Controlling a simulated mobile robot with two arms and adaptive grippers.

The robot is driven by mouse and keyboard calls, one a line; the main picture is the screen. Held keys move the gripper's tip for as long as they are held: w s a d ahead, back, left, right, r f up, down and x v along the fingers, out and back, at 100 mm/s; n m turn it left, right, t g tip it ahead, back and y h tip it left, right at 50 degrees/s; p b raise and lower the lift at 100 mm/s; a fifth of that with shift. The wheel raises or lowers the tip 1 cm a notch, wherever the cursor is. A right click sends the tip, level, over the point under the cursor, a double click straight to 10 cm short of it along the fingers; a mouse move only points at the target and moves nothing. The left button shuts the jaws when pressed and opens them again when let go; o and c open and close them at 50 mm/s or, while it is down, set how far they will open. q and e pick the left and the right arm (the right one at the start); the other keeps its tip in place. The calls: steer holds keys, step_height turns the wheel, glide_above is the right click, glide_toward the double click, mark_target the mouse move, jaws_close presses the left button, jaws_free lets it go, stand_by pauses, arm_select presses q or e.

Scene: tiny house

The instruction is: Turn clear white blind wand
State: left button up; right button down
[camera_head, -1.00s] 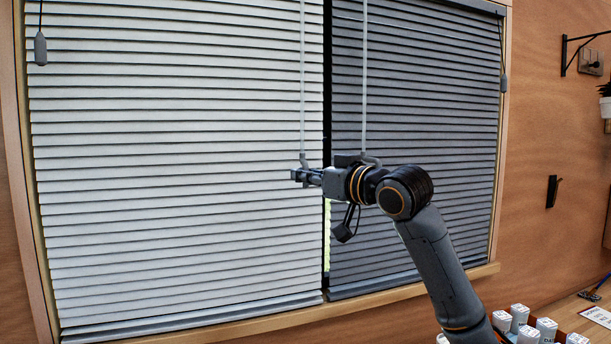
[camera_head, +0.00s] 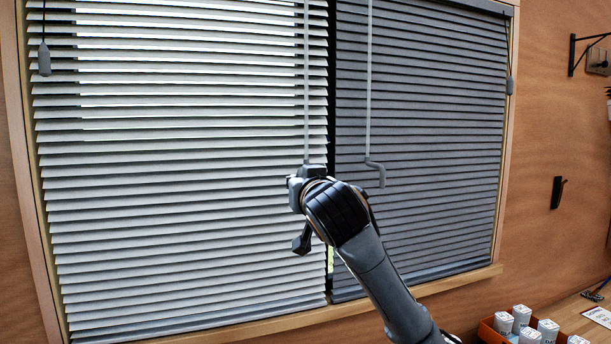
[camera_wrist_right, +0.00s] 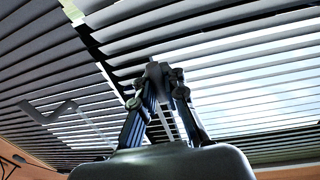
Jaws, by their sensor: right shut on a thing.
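The white blind (camera_head: 180,190) covers the left half of the window. Its slats are tilted partly open, with light showing through near the top. Its clear wand (camera_head: 306,90) hangs along its right side. My right gripper (camera_head: 304,174) is at the wand's lower end; its fingers are mostly hidden behind my wrist in the head view. In the right wrist view my gripper (camera_wrist_right: 160,76) is shut on the grey end of the wand (camera_wrist_right: 152,69). My left gripper is in neither view.
The dark grey blind (camera_head: 430,140) beside it is closed. Its own wand (camera_head: 369,90), with a crank end, hangs just right of my gripper. Pull cords hang at both outer sides. A red box (camera_head: 490,330) of white containers stands low at the right.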

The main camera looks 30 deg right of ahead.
steer(key=w+m+g+h, duration=0.1)
steer(key=m+g+h, duration=0.1)
steer(key=h, duration=0.1)
steer(key=w+a+m+g+h, duration=0.1)
steer(key=m+g+h, duration=0.2)
steer(key=w+m+g+h, duration=0.1)
steer(key=m+g+h, duration=0.1)
steer(key=h, duration=0.1)
steer(key=shift+w+a+f+m+g+h+p, duration=0.15)
steer(key=shift+a+m+g+h+p, duration=0.15)
steer(key=shift+m+p, duration=0.1)
steer(key=shift+w+d+m+g+h, duration=0.1)
steer(key=shift+w+m+g+h, duration=0.1)
steer(key=shift+m+g+h, duration=0.5)
steer(key=shift+w+d+m+g+h, duration=0.15)
steer(key=shift+m+g, duration=0.25)
steer(key=shift+g, duration=0.6)
steer(key=shift+w, duration=0.1)
steer(key=c, duration=1.6)
jaws_free()
steer(key=shift+o, duration=0.9)
steer(key=shift+w+a, duration=0.15)
steer(key=shift+a, duration=0.05)
